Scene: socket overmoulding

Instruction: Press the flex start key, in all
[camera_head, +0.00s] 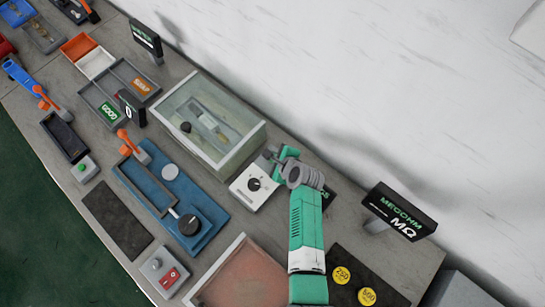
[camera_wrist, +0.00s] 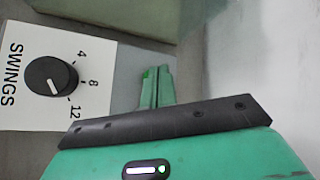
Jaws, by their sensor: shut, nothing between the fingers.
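A white control box (camera_head: 250,188) stands in front of the clear-lidded case, with a round black knob on top. In the wrist view the white box (camera_wrist: 104,75) is marked SWINGS with 4, 8 and 12 around its knob (camera_wrist: 50,77). My gripper (camera_head: 268,158) is over the far right part of this box, near the case's corner. In the wrist view the green fingers of my gripper (camera_wrist: 156,84) are together and empty, just right of the box's face. I cannot make out a key labelled flex start; my gripper and wrist hide part of this area.
The clear-lidded case (camera_head: 255,140) stands close to my gripper. A blue fixture (camera_head: 200,242), a green-button box (camera_head: 84,168) and a red-switch box (camera_head: 166,274) are at left.

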